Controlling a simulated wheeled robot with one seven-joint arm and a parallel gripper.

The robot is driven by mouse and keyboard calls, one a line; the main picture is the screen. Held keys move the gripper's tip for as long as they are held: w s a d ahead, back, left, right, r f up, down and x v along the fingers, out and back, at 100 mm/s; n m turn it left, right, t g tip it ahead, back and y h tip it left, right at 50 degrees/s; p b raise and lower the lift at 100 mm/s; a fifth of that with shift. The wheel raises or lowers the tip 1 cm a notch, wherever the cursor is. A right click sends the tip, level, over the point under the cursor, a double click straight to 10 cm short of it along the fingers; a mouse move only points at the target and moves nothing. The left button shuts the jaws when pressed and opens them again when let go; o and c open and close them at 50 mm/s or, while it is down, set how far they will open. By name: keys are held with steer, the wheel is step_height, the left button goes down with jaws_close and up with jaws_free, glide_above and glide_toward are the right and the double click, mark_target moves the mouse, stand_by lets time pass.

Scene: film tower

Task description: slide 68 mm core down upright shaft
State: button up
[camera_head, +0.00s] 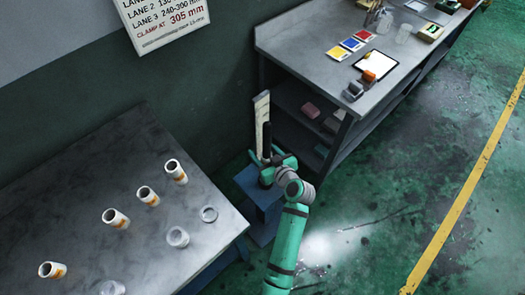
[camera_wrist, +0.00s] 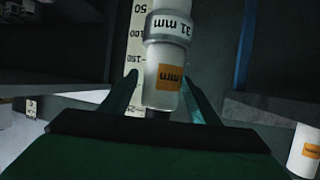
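The upright dark shaft (camera_head: 267,138) stands on a blue stand (camera_head: 262,203) beside a pale measuring scale (camera_head: 262,112). The wrist view looks inverted, its lettering upside down. There a white core (camera_wrist: 163,78) with an orange label, only "mm" legible, is around the shaft, against a grey collar marked "31 mm" (camera_wrist: 168,27). More white shows beyond the collar. My gripper (camera_head: 268,160) is at the shaft, its green fingers on both sides of the labelled core; they look spread, with a small gap at the left finger. The core's size is not legible.
A grey table at left (camera_head: 75,180) holds several white cores with orange bands and clear rings. A workbench at right (camera_head: 300,40) carries coloured cards, a clipboard and small items. A wall sign (camera_head: 165,20) reads "CLAMP AT 305 mm". Green floor is open at right.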

steer(key=shift+s, duration=0.1)
steer(key=v, duration=1)
steer(key=shift+s+d+r, duration=0.2)
steer(key=shift+s+r, duration=0.05)
stand_by(0.6)
steer(key=s+a+f+m+h, duration=0.1)
steer(key=s+f+m+h, duration=0.25)
steer(key=s, duration=0.55)
steer(key=s+f+m+h, duration=0.3)
steer(key=s+f, duration=0.1)
steer(key=s, duration=0.5)
steer(key=s+a+r+t, duration=0.2)
steer(key=s+r+t, duration=0.1)
steer(key=s+r, duration=0.9)
steer(key=s, duration=0.3)
steer(key=shift+a+r+t, duration=0.3)
steer(key=shift+r, duration=0.1)
steer(key=shift+n, duration=0.25)
